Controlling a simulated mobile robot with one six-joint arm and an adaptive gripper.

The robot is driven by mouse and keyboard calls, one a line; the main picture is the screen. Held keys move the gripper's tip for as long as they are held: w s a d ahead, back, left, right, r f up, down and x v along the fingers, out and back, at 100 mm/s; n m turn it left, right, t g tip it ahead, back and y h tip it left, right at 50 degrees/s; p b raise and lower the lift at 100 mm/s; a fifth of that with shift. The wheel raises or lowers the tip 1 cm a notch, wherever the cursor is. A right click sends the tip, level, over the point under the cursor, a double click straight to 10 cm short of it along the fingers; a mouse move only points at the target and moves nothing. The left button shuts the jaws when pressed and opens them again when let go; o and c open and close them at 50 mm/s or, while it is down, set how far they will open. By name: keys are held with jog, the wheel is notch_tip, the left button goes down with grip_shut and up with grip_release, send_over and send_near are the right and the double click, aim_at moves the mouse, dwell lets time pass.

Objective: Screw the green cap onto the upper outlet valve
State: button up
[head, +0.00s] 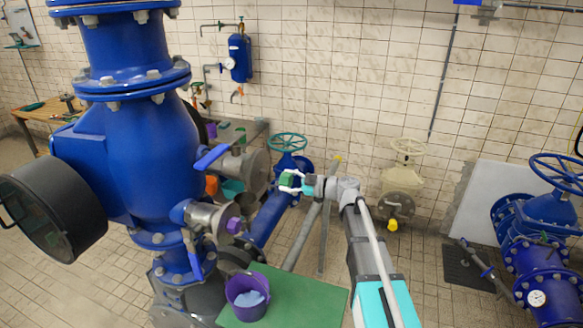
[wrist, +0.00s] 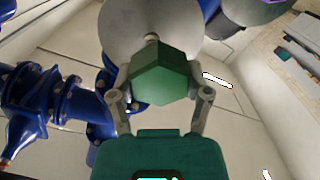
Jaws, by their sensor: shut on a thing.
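The green hexagonal cap (head: 286,179) is held between the fingers of my gripper (head: 291,181), just right of the upper outlet valve (head: 240,165). That valve is grey metal with a wide round flange and a blue lever (head: 211,157). In the wrist view the green cap (wrist: 163,73) sits between both fingers of my gripper (wrist: 161,95). A pale grey disc with a small stub (wrist: 150,28) lies behind it, and the cap hides part of it. In the head view a gap shows between cap and flange. The valve's outlet end is partly hidden.
A purple bucket (head: 247,291) holding a bluish cloth stands on a green table (head: 290,300). A teal handwheel (head: 288,142) is behind my gripper. Large blue piping (head: 145,140) fills the left.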

aim_at(265, 173)
jog(key=shift+r, duration=0.7)
jog(key=shift+x, duration=3.15)
jog(key=shift+r, duration=0.1)
jog(key=shift+c, duration=0.5)
jog(key=shift+w, duration=0.15)
dwell(0.6)
jog(key=shift+m, duration=0.3)
jog(key=m, duration=0.2)
jog(key=shift+m, duration=0.4)
jog(key=m, duration=0.4)
jog(key=shift+a, duration=0.1)
jog(key=m, duration=0.4)
jog(key=shift+m, duration=1.8)
